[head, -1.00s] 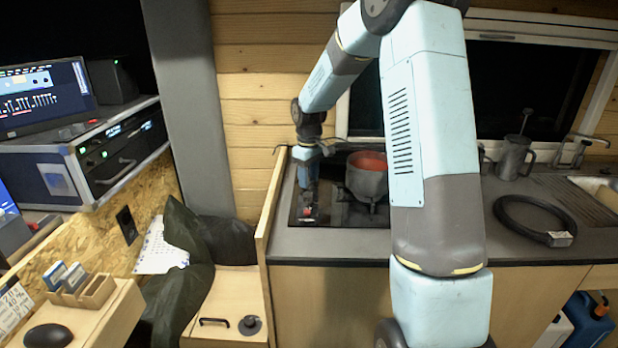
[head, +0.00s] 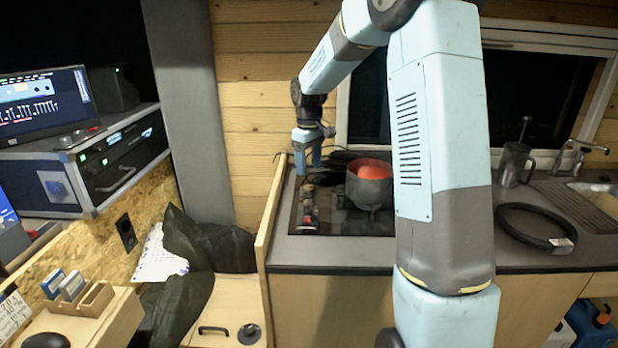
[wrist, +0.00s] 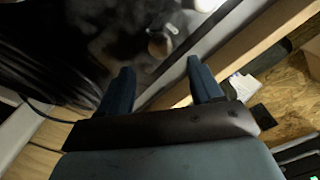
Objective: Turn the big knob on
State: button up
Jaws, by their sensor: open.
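My gripper (head: 308,162) is above the left part of the dark cooktop (head: 325,230) in the head view, fingers pointing down and apart, with nothing between them. Its two blue fingers also show in the wrist view (wrist: 160,85), spread wide. Small knobs (head: 308,200) stand in a row along the cooktop's left side, below the gripper and apart from it; one carries red. Which of them is the big knob I cannot tell. In the wrist view a pale rounded knob (wrist: 158,45) shows beyond the fingers, blurred.
A grey pot (head: 368,188) with red contents stands on the cooktop, right of the gripper. A wooden partition (head: 268,215) rises along the counter's left edge. A coiled black hose (head: 530,228) and a metal jug (head: 515,165) are at the right.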

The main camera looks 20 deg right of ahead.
notch_tip(320, 180, up, 6)
dwell(0.4)
jog(key=s+r+m+t, duration=0.1)
jog(key=s+r+m, duration=0.1)
jog(key=s+r, duration=0.5)
jog(key=s+r+m+t, duration=0.1)
jog(key=s+r+t, duration=0.1)
jog(key=s, duration=0.9)
jog(key=s+f+m+t, duration=0.2)
jog(key=s+m, duration=0.1)
jog(key=s, duration=1.6)
jog(key=shift+m+t, duration=0.3)
jog(key=shift+m, duration=0.1)
jog(key=shift+s, duration=0.1)
